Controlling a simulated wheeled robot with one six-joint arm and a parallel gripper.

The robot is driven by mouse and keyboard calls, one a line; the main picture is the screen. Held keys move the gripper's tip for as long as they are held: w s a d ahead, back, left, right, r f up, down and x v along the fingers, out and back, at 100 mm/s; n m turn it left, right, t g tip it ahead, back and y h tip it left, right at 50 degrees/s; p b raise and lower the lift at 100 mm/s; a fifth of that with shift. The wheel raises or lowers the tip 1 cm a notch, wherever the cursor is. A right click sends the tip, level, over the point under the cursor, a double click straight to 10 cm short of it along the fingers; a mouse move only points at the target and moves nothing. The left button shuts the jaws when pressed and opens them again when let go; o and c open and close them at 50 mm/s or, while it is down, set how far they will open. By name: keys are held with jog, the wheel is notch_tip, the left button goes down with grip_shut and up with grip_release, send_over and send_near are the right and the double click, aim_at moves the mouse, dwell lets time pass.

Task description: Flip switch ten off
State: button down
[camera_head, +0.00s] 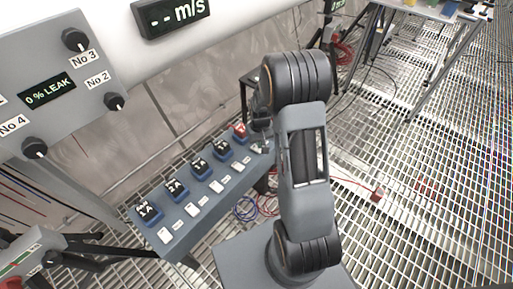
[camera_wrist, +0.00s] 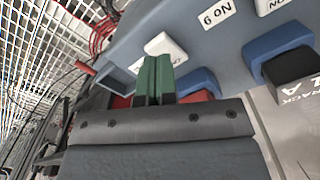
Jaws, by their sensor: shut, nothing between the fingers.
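The switch panel is a long blue-grey box (camera_head: 178,243) with a row of blue-framed switches. The far-end switch has a red rocker (camera_head: 240,130); the others look black. In the wrist view, red parts (camera_wrist: 195,97) and a blue frame (camera_wrist: 198,80) show beside and behind my gripper. The neighbouring label (camera_wrist: 216,13) reads "No 9", upside down. I cannot tell whether the fingers touch the switch.
A grey panel with knobs (camera_head: 48,85) and a "0 % LEAK" display stands at the left. Red and blue cables (camera_head: 245,208) lie on the grating floor below the switch box. A table (camera_head: 425,12) stands at the back right. The floor at right is mostly open.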

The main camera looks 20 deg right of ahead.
jog(key=shift+f+b, duration=0.9)
jog(key=shift+f, duration=0.45)
dwell(0.6)
jog(key=shift+r, duration=0.1)
jog(key=shift+r+p, duration=2.9)
jog(key=shift+r, duration=0.5)
jog(key=shift+r, duration=0.35)
jog(key=s+a+r+t+p, duration=0.1)
jog(key=s+a+r+p, duration=0.2)
jog(key=r, duration=1.2)
jog(key=s+a+r+n+t+p, duration=0.1)
jog(key=s+a+r+p, duration=0.2)
jog(key=s+r+p, duration=0.4)
jog(key=s+a+r+t+p, duration=0.1)
jog(key=s+a+r+p, duration=0.2)
jog(key=r+p, duration=1.2)
jog(key=s+r, duration=0.3)
jog(key=r, duration=0.5)
jog(key=shift+a+t, duration=0.3)
jog(key=shift+s, duration=0.1)
